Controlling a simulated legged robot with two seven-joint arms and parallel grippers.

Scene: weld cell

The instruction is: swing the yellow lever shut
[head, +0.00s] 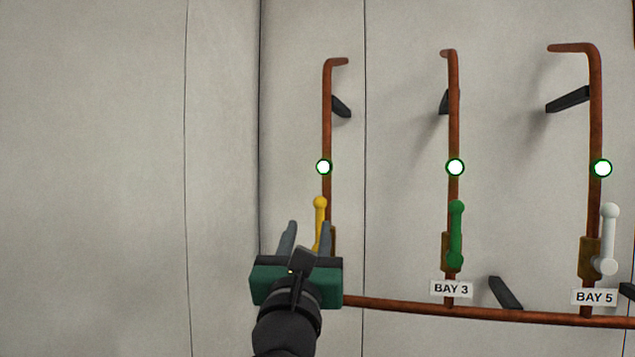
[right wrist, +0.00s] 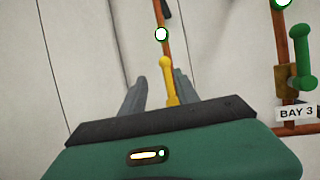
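The yellow lever (head: 320,208) stands upright along the leftmost copper pipe (head: 327,120) in the head view. Its lower part is hidden behind my right gripper. In the right wrist view the yellow lever (right wrist: 167,80) rises between the two fingers, nearer the right one. My right gripper (head: 306,236) is open in front of the lever, its grey fingers apart and pointing at the wall. In the right wrist view the open fingers (right wrist: 160,90) show on either side of the lever; I cannot tell whether either touches it. My left gripper is not in view.
A green lever (head: 456,235) above a BAY 3 label (head: 451,289) and a white lever (head: 609,238) above a BAY 5 label (head: 594,297) stand to the right. A horizontal copper pipe (head: 420,307) runs below. The wall at left is bare.

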